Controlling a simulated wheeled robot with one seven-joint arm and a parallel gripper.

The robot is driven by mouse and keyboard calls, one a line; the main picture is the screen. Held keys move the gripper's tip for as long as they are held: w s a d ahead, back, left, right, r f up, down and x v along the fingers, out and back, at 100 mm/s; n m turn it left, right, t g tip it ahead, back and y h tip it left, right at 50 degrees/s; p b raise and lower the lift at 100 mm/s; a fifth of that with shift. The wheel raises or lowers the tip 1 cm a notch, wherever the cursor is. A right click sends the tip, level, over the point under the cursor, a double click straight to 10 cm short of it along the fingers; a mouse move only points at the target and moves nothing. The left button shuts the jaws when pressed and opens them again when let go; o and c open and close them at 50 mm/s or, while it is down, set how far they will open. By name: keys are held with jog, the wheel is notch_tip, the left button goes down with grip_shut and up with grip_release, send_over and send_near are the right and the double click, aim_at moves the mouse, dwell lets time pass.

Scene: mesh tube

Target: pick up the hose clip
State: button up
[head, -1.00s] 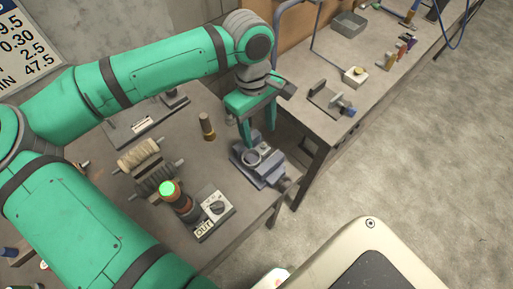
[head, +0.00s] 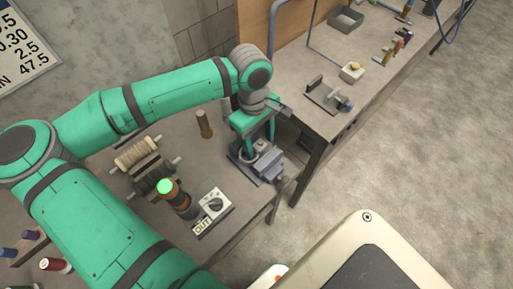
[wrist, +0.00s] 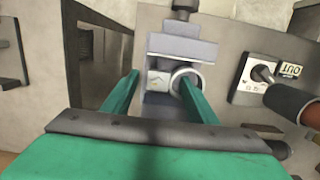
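The hose clip looks to be the grey metal ring (wrist: 187,73) on the blue-grey vise (wrist: 184,47) in the wrist view. A small pale block (wrist: 158,81) sits beside the ring, to its left; I cannot tell whether they are joined. My gripper (wrist: 160,76) is open, with its green fingers pointing down at the vise. The right fingertip overlaps the ring in the picture; the left one is beyond the block. I cannot tell whether either touches. In the head view, my gripper (head: 260,147) is low over the vise (head: 269,167), and its fingers partly hide the ring.
A switch box (head: 213,206) marked OUT and a stack light (head: 175,195) with a green top stand near the vise. Spools (head: 140,155) and a brown cylinder (head: 204,123) stand to the left. A second bench (head: 330,120) lies across a gap.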

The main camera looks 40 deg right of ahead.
aim_at(260, 142)
jog(key=shift+w, duration=0.1)
jog(key=c, duration=1.2)
jog(key=shift+r, duration=0.1)
jog(key=shift+s+r, duration=0.2)
jog(key=shift+r, duration=0.2)
notch_tip(260, 142, up, 6)
jog(key=shift+r, duration=0.15)
jog(key=s, duration=0.6)
jog(key=s+d, duration=0.1)
jog(key=s, duration=1.2)
jog(key=shift+s+d, duration=0.25)
